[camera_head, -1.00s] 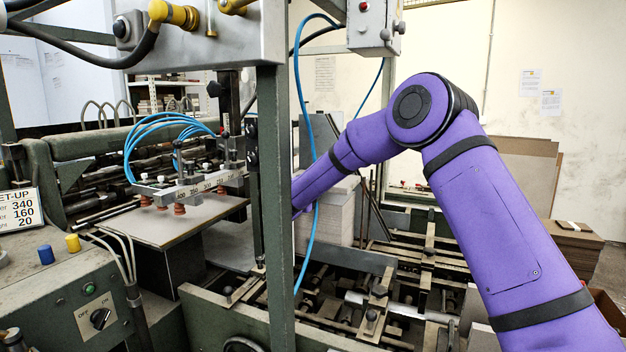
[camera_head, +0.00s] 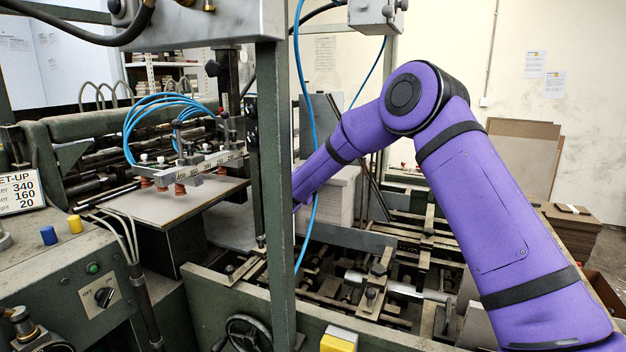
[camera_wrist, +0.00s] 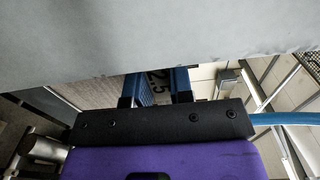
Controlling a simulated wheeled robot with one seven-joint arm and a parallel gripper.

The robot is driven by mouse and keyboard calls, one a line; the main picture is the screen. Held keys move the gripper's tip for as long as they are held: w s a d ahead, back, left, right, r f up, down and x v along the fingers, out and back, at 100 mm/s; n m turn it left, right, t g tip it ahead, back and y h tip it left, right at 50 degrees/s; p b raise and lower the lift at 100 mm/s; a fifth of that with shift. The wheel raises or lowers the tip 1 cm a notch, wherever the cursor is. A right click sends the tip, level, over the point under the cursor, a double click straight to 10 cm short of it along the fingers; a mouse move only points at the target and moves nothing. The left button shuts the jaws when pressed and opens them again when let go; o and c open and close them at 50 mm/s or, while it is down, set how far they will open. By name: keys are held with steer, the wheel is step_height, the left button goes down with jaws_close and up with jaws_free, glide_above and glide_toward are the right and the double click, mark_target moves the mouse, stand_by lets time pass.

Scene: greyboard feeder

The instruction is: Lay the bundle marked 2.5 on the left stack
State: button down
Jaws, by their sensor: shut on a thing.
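In the head view my gripper and the bundle are hidden behind the green post. A pale stack of boards (camera_head: 341,198) stands behind my forearm. At left, a flat grey board (camera_head: 165,203) lies beneath the red suction cups.
The green post (camera_head: 277,220) and a blue hose (camera_head: 313,190) stand in front of my forearm's end. The suction-cup bar (camera_head: 195,168) hangs low over the left board. Metal rails and clamps (camera_head: 380,290) fill the machine bed. More boards (camera_head: 570,222) are stacked at right.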

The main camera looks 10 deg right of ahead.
steer(key=shift+f, duration=0.55)
stand_by(0.4)
steer(key=c, duration=0.9)
jaws_free()
